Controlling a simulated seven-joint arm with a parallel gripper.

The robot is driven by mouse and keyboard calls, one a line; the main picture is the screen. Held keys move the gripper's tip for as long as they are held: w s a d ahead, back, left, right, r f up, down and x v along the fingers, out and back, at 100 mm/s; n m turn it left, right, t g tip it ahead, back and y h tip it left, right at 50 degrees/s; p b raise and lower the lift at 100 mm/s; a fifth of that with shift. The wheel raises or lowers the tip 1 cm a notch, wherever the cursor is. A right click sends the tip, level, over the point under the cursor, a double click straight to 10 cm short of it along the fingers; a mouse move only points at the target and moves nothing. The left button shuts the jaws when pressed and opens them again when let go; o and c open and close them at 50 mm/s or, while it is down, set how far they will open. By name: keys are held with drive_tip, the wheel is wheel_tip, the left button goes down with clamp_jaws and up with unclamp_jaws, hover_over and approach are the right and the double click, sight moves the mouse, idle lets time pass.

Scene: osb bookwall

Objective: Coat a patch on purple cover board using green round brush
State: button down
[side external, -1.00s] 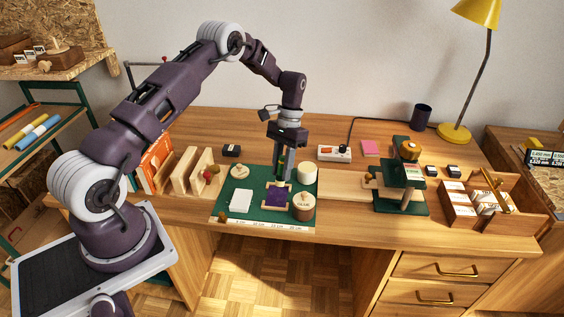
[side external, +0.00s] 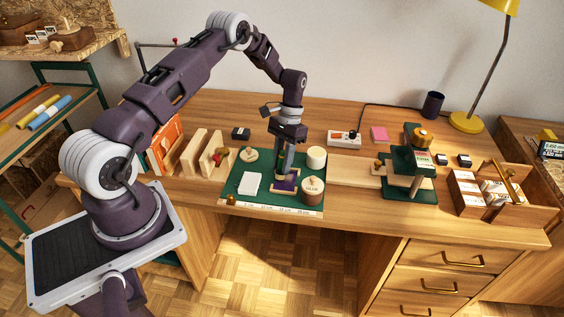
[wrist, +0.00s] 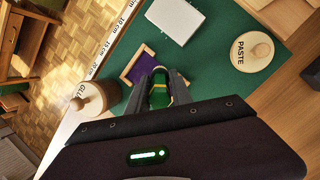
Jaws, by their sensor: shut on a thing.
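The purple cover board (side external: 290,183) lies in a light wooden frame on the green mat, partly hidden by my gripper. It also shows in the wrist view (wrist: 144,65). My gripper (side external: 281,172) points down over the board's left part, its fingers shut on the green round brush (wrist: 159,97). The brush is between the fingers in the wrist view, with a yellowish band; its bristles are hidden. I cannot tell whether it touches the board. The glue pot (side external: 312,193), with a wooden lid marked GLUE, stands right of the board.
On the green mat (side external: 237,196) are a white block (side external: 251,184), a round lid marked PASTE (wrist: 251,51) and a white cylinder (side external: 317,157). Wooden book stands (side external: 196,155) are to the left. A green press (side external: 408,165) and a divided wooden box (side external: 500,205) are to the right.

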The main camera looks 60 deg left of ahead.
drive_tip(key=shift+w+d, duration=0.85)
drive_tip(key=shift+w, duration=0.05)
drive_tip(key=shift+s+d, duration=0.1)
drive_tip(key=shift+d, duration=0.2)
drive_tip(key=shift+s+a, duration=0.1)
drive_tip(key=shift+s, duration=0.5)
drive_tip(key=shift+s+a, duration=1.05)
drive_tip(key=shift+w+d, duration=1.2)
drive_tip(key=shift+w, duration=0.05)
drive_tip(key=shift+w+d+r, duration=0.1)
drive_tip(key=shift+w+d, duration=0.1)
wheel_tip(320, 180, up, 8)
drive_tip(key=shift+s, duration=0.1)
